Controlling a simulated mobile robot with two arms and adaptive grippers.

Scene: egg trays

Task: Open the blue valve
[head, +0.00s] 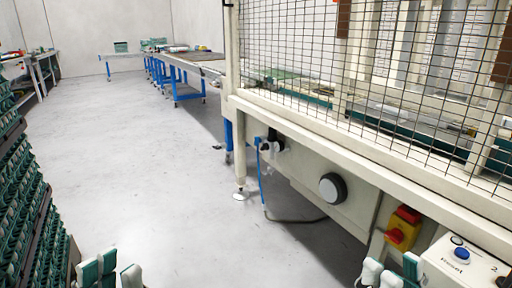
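A small blue part (258,142) with a blue hose hanging below it is on the near left end of the caged machine, beside a dark fitting. It looks like the blue valve, but it is too small to tell its handle position. My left gripper (112,275) shows white and green finger parts at the bottom left edge, far from the valve. My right gripper (390,274) shows similar parts at the bottom, near the control box. Both are cut off by the frame, and I see nothing held in them.
Stacked green trays (25,190) stand at left. The grey floor (150,150) between is clear.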

